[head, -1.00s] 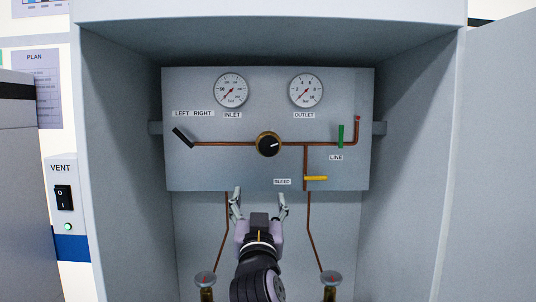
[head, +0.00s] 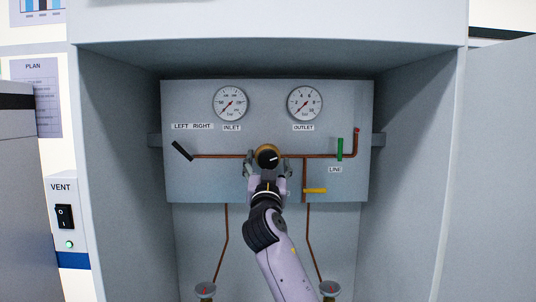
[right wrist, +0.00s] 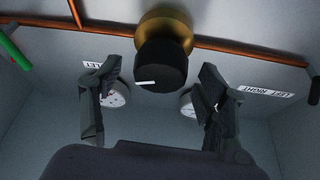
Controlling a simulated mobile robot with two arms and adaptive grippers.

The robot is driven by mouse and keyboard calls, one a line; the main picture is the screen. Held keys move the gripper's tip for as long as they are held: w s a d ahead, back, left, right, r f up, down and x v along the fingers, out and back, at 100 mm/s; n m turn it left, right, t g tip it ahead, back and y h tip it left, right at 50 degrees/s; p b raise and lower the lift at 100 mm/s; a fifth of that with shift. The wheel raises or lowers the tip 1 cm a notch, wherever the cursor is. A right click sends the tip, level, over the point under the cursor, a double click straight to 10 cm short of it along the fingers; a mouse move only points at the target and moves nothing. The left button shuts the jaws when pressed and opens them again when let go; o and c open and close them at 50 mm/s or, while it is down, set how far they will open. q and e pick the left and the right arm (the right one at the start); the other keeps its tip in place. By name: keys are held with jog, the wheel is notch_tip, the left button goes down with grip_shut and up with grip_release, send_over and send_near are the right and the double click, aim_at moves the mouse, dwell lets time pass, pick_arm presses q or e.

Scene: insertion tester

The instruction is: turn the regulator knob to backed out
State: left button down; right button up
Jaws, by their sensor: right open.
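The regulator knob (head: 267,157) is black on a brass collar, on the copper line in the middle of the panel. Its white mark points right and slightly up. In the right wrist view the knob (right wrist: 160,66) shows with the brass collar (right wrist: 166,28) behind it. My right gripper (head: 268,166) is open, with one finger on each side of the knob and just below it. In the right wrist view the fingers (right wrist: 158,78) stand apart, with gaps between them and the knob. My left gripper is not in view.
The inlet gauge (head: 230,103) and outlet gauge (head: 304,103) sit above the line. A black lever (head: 182,151) is at left, a green line lever (head: 340,149) and yellow bleed lever (head: 315,191) at right. Cabinet walls (head: 118,170) enclose both sides.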

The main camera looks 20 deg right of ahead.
jog(key=shift+x, duration=1.05)
jog(key=shift+c, duration=0.2)
jog(key=c, duration=1.1)
